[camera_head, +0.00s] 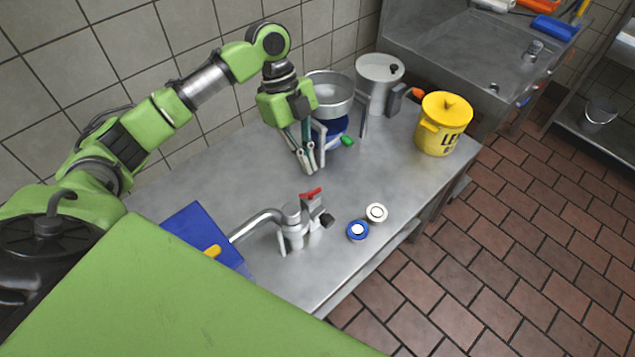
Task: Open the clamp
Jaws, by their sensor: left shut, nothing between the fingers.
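A metal fitting (295,222) with a bent grey pipe stands on the steel table. A red lever (311,193) and a black knob (327,219) sit on its right side. This looks like the clamp assembly, but whether the clamp is open or shut is too small to tell. My left gripper (307,172) points down behind the fitting, apart from the red lever. Its fingers are together and empty. My right gripper is not in view.
Behind my left gripper stand a metal bowl on a blue base (330,127) and a steel pot (379,77). A yellow bucket (444,127) is at the table's right end. Two small round parts (376,212) lie near the front edge. A blue board (203,233) lies left.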

